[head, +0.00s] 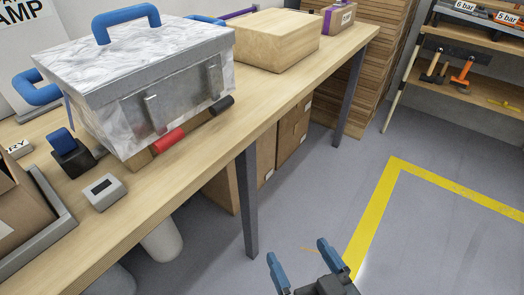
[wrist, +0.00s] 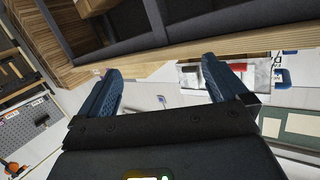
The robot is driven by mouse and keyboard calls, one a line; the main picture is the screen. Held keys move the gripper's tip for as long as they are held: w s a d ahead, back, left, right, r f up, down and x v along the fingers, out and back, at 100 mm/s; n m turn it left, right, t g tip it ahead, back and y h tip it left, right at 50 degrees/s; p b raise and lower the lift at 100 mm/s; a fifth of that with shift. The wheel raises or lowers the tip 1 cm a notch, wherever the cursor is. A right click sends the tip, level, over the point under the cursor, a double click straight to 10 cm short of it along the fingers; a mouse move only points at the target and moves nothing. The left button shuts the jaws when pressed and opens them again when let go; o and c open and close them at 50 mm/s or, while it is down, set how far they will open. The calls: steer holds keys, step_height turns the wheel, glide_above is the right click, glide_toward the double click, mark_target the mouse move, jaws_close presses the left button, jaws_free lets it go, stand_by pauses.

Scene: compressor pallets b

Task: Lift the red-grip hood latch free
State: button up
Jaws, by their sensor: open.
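A silver metal hood (head: 150,90) with blue handles stands on the wooden bench in the head view. My gripper (head: 298,254) is open and empty, below and right of the bench, well apart from the latch. In the wrist view my open gripper (wrist: 160,68) has the silver hood (wrist: 196,78) beyond its right finger, small and partly hidden.
A dark bench leg (head: 247,200) stands left of my gripper. The floor to the right, with yellow tape (head: 385,205), is clear.

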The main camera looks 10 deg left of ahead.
steer(key=w+a+r+n+g+y, duration=0.1)
steer(key=w+a+r+n+y, duration=0.15)
steer(key=a, duration=0.35)
steer(key=w+a+r+n+g+y, duration=0.2)
steer(key=w+a+r, duration=0.15)
steer(key=a, duration=0.25)
steer(key=n+g+y, duration=0.3)
steer(key=n, duration=0.1)
glide_toward(173, 141)
steer(key=x, duration=0.3)
steer(key=shift+w+a+f+b, duration=0.1)
steer(key=shift+w+a+b, duration=0.1)
steer(key=shift+a+b, duration=0.3)
steer(key=shift+p+x, duration=0.6)
steer(key=shift+x, duration=3)
steer(key=shift+c, duration=0.3)
steer(key=c, duration=1.1)
steer(key=shift+c, duration=0.2)
